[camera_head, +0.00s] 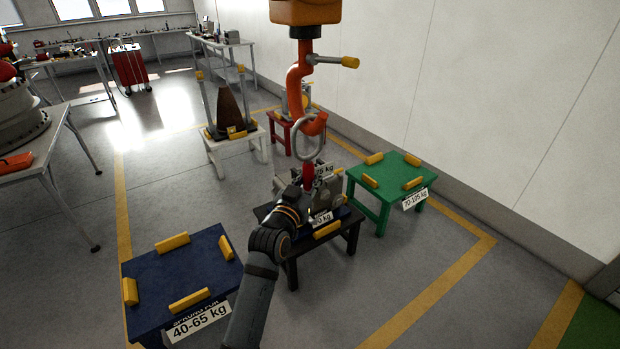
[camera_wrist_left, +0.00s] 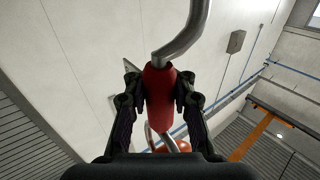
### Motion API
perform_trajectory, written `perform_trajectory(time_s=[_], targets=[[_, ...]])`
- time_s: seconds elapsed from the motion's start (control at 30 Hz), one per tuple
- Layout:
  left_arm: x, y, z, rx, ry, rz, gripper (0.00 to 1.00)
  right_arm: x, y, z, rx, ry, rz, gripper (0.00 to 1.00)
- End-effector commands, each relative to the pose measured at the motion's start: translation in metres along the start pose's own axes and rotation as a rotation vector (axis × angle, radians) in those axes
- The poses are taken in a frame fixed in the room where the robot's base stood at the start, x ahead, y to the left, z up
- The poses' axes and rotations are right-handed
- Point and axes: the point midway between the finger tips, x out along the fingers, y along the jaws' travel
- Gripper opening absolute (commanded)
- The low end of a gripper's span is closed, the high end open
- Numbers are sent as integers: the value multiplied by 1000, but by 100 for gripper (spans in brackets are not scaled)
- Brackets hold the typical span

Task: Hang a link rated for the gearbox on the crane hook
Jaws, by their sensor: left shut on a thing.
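The orange crane hook (camera_head: 297,88) hangs at the upper middle of the head view, with a yellow-tipped latch pin at its right. A grey metal link (camera_head: 295,142) with a red grip (camera_head: 308,174) stands upright just below the hook. Its top overlaps the hook's lower curve; I cannot tell whether it is threaded on it. My left gripper (camera_head: 303,192) is shut on the red grip, seen close in the left wrist view (camera_wrist_left: 160,92). No rating is readable on the link. A grey unit, possibly the gearbox (camera_head: 328,190), sits behind my gripper, with a partly hidden kg label.
The unit stands on a black stand (camera_head: 349,237). An empty blue stand (camera_head: 180,268) marked 40-65 kg is at left, an empty green stand (camera_head: 400,172) marked 70-105 kg at right. A white stand (camera_head: 246,145) carries a brown cone. Open floor lies at front right.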

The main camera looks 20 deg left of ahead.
Motion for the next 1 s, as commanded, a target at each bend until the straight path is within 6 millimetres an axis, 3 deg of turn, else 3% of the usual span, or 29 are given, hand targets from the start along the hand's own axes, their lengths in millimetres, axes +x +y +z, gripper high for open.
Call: perform_trajectory(time_s=[0.3,0.33,0.57,0.87,1.0], targets=[[0,0,4,0,-9,1,0,0,0,0,0,0,0,40],[0,0,4,0,-9,1,21,0,0,0,0,0,0,40],[0,0,4,0,-7,1,52,0,0,0,0,1,0,40],[-2,0,5,0,-11,1,52,1,-2,-2,2,2,-3,40],[-18,0,5,-2,-10,0,52,0,-2,-1,1,2,-2,40]])
